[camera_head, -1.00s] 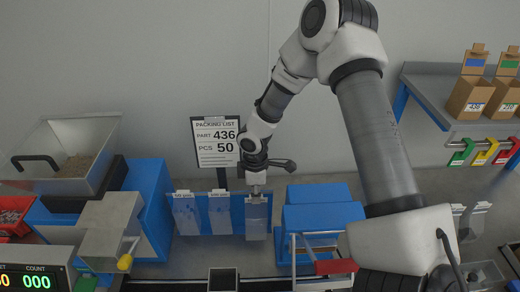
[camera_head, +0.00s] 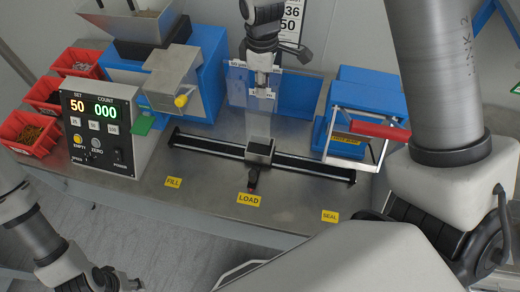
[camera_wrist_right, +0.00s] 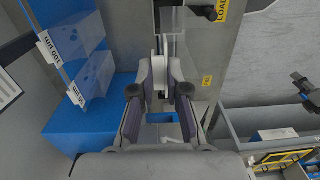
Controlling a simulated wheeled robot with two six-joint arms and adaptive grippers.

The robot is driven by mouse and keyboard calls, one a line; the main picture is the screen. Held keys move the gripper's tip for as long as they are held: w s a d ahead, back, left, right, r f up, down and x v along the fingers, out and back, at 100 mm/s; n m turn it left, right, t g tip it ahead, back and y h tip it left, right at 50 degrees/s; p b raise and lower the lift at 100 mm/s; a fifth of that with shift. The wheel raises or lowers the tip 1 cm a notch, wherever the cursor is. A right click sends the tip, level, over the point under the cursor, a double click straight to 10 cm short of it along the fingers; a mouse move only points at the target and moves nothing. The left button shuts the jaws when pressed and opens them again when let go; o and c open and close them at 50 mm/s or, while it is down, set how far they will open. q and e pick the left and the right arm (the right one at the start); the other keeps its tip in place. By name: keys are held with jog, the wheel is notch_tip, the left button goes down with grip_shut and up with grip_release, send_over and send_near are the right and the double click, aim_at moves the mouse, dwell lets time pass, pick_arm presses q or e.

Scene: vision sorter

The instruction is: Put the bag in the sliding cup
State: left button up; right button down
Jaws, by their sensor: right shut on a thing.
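My right gripper (camera_head: 262,86) is in the upper middle of the head view, pointing down. It is shut on a clear bag (camera_head: 259,122), which hangs upright below it. The sliding cup (camera_head: 260,150) is a small open dark box on a black rail (camera_head: 310,168), just below the bag. I cannot tell whether the bag's lower end is inside the cup. In the right wrist view, my fingers (camera_wrist_right: 161,75) close on the bag's top, with the bag nearly edge-on. My left gripper (camera_head: 108,281) is low at the left, partly cut off.
Behind the bag is a blue rack (camera_head: 298,96) with other bags (camera_wrist_right: 92,60). A blue sealer (camera_head: 365,105) with a red handle stands right. A counter box (camera_head: 100,128), a metal chute (camera_head: 172,78) and red bins (camera_head: 32,130) stand left. The bench front with yellow labels is clear.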

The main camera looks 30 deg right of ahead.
aim_at(263, 111)
jog(key=shift+w+f, duration=0.2)
jog(key=shift+f, duration=0.25)
notch_tip(263, 111, down, 9)
jog(key=p, duration=0.2)
jog(key=shift+d+r+p, duration=0.1)
jog(key=shift+r+p, duration=0.05)
jog(key=shift+p, duration=0.2)
jog(key=shift+d+f, duration=0.1)
jog(key=shift+f, duration=0.2)
pick_arm(q)
jog(key=shift+w+d+r, duration=0.15)
jog(key=shift+d+r, duration=0.05)
jog(key=shift+r, duration=0.8)
pick_arm(e)
jog(key=shift+f, duration=0.1)
pick_arm(q)
jog(key=shift+f, duration=0.1)
pick_arm(e)
jog(key=c, duration=1.2)
grip_release()
jog(key=shift+o, duration=0.2)
